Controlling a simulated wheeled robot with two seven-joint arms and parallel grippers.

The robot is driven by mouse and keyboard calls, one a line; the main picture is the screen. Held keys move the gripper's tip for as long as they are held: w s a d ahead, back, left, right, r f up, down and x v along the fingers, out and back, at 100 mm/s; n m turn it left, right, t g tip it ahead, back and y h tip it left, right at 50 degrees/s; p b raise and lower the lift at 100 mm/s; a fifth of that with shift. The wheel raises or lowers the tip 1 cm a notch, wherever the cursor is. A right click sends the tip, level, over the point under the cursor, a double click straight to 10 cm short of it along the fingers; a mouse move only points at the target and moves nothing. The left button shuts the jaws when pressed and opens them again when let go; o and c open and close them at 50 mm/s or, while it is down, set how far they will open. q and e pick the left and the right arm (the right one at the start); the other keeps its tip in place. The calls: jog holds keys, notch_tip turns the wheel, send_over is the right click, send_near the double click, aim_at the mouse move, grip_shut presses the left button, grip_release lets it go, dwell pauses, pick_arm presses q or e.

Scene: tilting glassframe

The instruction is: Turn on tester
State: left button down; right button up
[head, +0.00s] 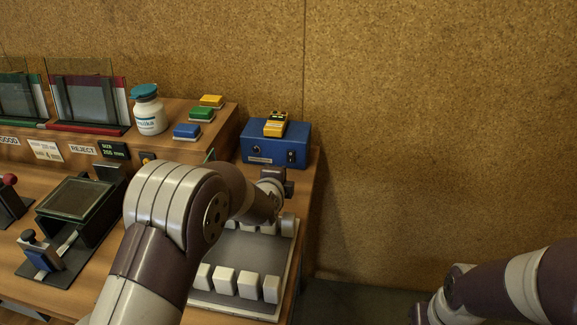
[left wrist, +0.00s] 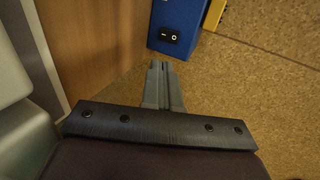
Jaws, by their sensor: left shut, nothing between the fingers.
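The tester is a blue box (head: 275,146) at the back right end of the bench, with a small yellow device (head: 275,123) on its top. A black rocker switch (head: 291,156) is on the right of its front face. My left gripper (head: 287,188) is in front of the box, below the switch. In the left wrist view its fingers (left wrist: 161,66) are shut and empty, apart from the switch. My right arm is at the lower right; its fingers are not visible.
White blocks (head: 247,285) sit in a tray below my left arm, which partly hides it.

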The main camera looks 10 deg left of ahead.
aim_at(291, 157)
pick_arm(q)
jog(key=x, duration=1.3)
jog(key=shift+w, duration=0.1)
jog(key=shift+w+t+b, duration=0.1)
jog(key=shift+t+b, duration=0.2)
jog(key=shift+b, duration=0.35)
jog(key=shift+w+a+r+p, duration=0.1)
jog(key=shift+w+r+p, duration=0.05)
jog(key=shift+r+p, duration=0.75)
